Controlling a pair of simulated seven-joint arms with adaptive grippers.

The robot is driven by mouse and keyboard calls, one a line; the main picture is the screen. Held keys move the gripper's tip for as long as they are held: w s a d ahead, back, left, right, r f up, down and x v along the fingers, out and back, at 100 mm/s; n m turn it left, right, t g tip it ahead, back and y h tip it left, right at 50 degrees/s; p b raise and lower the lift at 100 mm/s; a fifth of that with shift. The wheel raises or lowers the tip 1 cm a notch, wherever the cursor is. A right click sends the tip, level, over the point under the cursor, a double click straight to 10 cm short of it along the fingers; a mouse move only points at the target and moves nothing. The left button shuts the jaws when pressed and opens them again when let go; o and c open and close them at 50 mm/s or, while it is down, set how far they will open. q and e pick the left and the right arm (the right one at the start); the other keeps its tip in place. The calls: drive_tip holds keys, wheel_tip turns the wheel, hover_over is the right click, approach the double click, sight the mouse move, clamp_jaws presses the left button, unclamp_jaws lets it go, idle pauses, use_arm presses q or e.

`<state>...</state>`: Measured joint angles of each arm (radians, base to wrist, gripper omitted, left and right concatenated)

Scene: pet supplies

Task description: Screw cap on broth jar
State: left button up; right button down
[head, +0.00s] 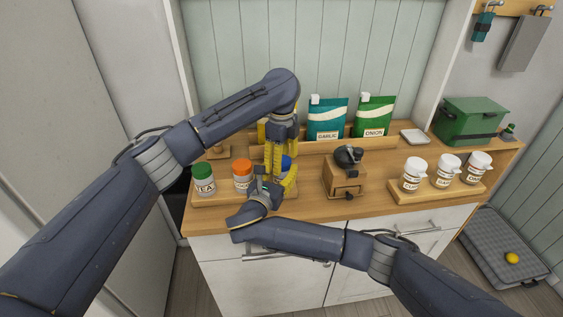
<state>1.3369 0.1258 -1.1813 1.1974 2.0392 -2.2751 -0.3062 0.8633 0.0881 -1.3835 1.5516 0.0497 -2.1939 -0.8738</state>
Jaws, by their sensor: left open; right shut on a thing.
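A small jar with a blue cap (286,163) is on the left side of the counter, mostly hidden behind my grippers. I cannot read its label or tell whether the cap is seated. My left gripper (275,168) points down from above, its yellow fingers open close to this jar. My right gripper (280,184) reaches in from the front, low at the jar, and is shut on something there. The grippers hide the held thing, probably the jar. A green-capped jar (204,180) and an orange-capped jar (242,176) stand upright to the left.
The jars are by a wooden tray (212,201). A wooden grinder (345,177) stands just right of my grippers. Several white-capped jars stand on a wooden board (437,190) at the right. Garlic (327,120) and onion (373,117) pouches stand behind. A green box (470,122) is at back right.

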use_arm(q)
drive_tip(key=shift+r, duration=2.05)
drive_tip(key=shift+o, duration=0.6)
drive_tip(key=shift+r, duration=0.15)
